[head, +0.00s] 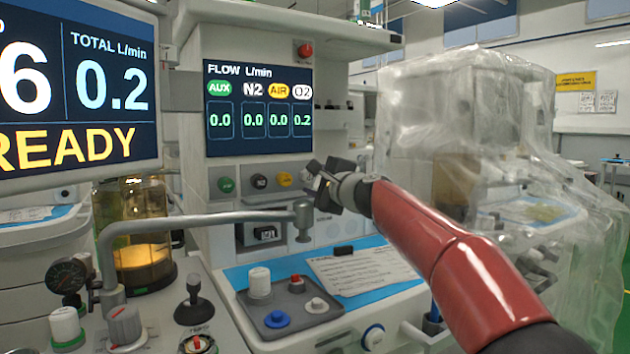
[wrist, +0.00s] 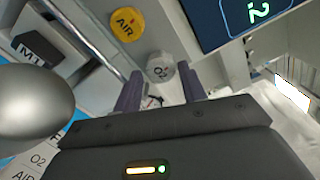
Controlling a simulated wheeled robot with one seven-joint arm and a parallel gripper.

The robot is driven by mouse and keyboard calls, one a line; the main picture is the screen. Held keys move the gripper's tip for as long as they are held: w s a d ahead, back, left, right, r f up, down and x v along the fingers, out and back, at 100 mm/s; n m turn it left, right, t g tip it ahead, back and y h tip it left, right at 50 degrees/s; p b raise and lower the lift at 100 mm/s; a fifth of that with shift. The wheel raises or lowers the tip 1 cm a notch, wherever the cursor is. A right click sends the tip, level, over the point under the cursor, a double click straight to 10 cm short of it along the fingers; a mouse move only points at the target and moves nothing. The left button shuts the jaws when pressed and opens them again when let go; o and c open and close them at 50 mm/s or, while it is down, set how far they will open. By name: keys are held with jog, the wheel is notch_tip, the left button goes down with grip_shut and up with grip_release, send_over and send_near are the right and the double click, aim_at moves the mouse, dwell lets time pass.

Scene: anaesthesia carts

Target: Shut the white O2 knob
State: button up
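In the head view my gripper (head: 325,184) is at the right end of the knob row and hides most or all of the O2 knob. The flow screen (head: 258,109) reads 0.2 under O2 and 0.0 under AUX, N2 and AIR.
The yellow AIR knob (head: 284,179) is just left of my gripper, then the black N2 knob (head: 260,181) and green AUX knob (head: 227,185). A grey pipe arm (head: 200,220) crosses below them. A plastic-draped machine (head: 480,130) stands at right. A grey tray (head: 290,306) lies below.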

jog(key=shift+o, duration=1.1)
jog(key=b+v, duration=0.3)
jog(key=v, duration=0.4)
jog(key=shift+s+d+b, duration=0.25)
jog(key=shift+s+b, duration=0.1)
jog(key=shift+b, duration=0.05)
